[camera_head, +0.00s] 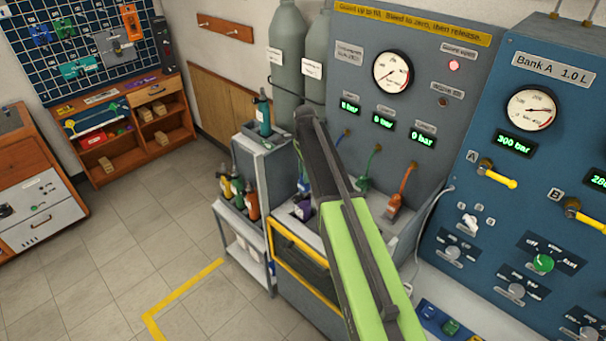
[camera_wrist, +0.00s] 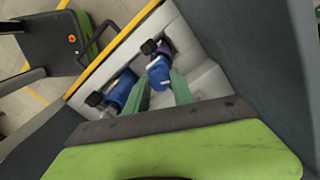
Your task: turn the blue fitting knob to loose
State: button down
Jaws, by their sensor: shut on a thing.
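In the wrist view, a blue fitting (camera_wrist: 158,70) lies between the two grey-green fingers of my gripper (camera_wrist: 158,80), which is shut on it. A black end piece (camera_wrist: 148,46) sits beyond this fitting, with a purple part beside it. A second blue fitting (camera_wrist: 121,90), also with a black end piece (camera_wrist: 95,99), lies just left of the fingers. I cannot tell which part of the held fitting turns.
The fittings sit in a pale bay (camera_wrist: 203,75) with a yellow front edge. In the head view, an orange fitting (camera_head: 394,203) and a purple fitting (camera_head: 302,211) are close by. A grey gauge panel (camera_head: 350,100) rises behind, and a blue panel (camera_head: 470,215) stands at right.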

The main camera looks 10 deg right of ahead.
jog(key=n, duration=1.7)
jog(key=shift+n, duration=0.3)
jog(key=n, duration=0.5)
jog(key=shift+n, duration=0.4)
jog(key=c, duration=1.1)
grip_release()
jog(key=shift+r, duration=0.15)
